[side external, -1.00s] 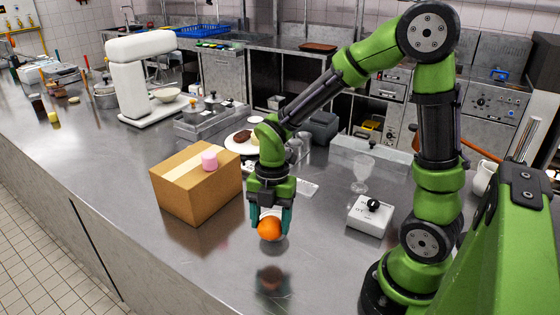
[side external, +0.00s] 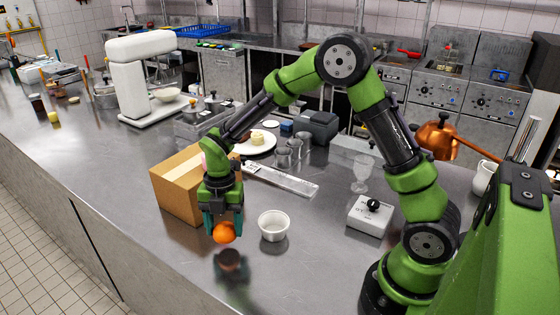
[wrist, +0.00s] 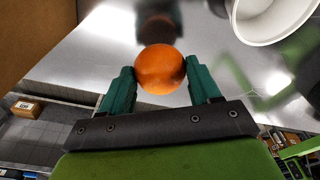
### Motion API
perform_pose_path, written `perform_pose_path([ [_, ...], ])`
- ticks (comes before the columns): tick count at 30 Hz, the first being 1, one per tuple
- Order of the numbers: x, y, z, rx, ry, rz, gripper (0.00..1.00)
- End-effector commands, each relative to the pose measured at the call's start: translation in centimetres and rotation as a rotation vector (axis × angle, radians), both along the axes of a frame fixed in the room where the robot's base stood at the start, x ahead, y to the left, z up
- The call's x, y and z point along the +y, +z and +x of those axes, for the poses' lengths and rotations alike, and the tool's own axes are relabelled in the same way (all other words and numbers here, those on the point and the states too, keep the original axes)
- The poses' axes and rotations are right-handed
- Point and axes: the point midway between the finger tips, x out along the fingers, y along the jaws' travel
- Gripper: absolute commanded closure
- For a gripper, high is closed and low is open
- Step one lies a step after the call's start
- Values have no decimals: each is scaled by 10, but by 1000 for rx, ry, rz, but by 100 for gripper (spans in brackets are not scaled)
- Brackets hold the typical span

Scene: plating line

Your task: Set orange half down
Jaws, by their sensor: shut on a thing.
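The orange half (side external: 224,232) is held between the teal fingers of my gripper (side external: 223,222), above the steel counter (side external: 310,260). Its dark reflection shows on the counter below it, apart from it. In the wrist view the orange half (wrist: 160,69) sits between the fingertips of my gripper (wrist: 160,80), its rounded orange side showing. I cannot see its cut face. A white ramekin (side external: 273,226) stands on the counter to the right of my gripper; its rim also shows at the upper right of the wrist view (wrist: 243,30).
A cardboard box (side external: 176,194) stands just behind and left of my gripper. A steel rail (side external: 285,181) lies behind the ramekin, and a plate (side external: 256,144) with food is farther back. A glass (side external: 362,176) and a white switch box (side external: 369,214) stand at right. The front counter is clear.

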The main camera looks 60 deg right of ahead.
Motion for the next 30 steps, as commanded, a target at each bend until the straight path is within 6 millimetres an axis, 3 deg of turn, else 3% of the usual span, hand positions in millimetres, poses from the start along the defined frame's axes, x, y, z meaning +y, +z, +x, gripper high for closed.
perform_pose_path([
  [4, 2, -5, 6, 2, 1, 0, 69],
  [11, 1, -34, 6, 2, 0, 0, 69],
  [23, 1, -39, 6, 1, -1, 1, 69],
  [24, 1, -39, 6, 0, -1, 0, 35],
  [28, 1, -39, 6, 0, -1, 0, 15],
  [30, 1, -39, 6, 0, 0, 0, 12],
])
